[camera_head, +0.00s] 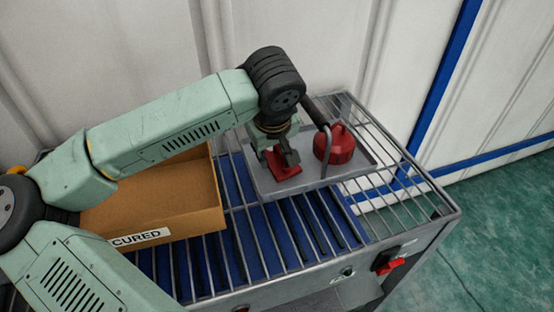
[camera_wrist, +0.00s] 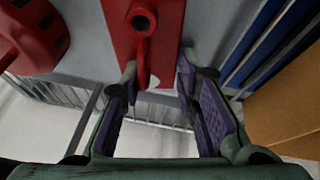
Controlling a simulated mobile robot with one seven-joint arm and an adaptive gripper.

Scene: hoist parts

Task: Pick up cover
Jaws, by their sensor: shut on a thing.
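The flat red part (camera_head: 286,172), which I take to be the cover, is in the shallow grey tray (camera_head: 262,184). In the wrist view, this red plate (camera_wrist: 119,35) has a round hollow boss and a thin upright tab. My gripper (camera_head: 281,156) points down at it from above. Its fingertips in the wrist view (camera_wrist: 160,80) stand on either side of the plate's near end and are shut on it. The exact contact is partly hidden by the fingers.
A rounded red housing (camera_head: 333,145) stands in the tray to the right, close to my gripper; it also shows in the wrist view (camera_wrist: 35,35). An open cardboard box (camera_head: 190,222) labelled "CURED" sits left on the wire-rack table (camera_head: 400,235). A pale wall stands behind.

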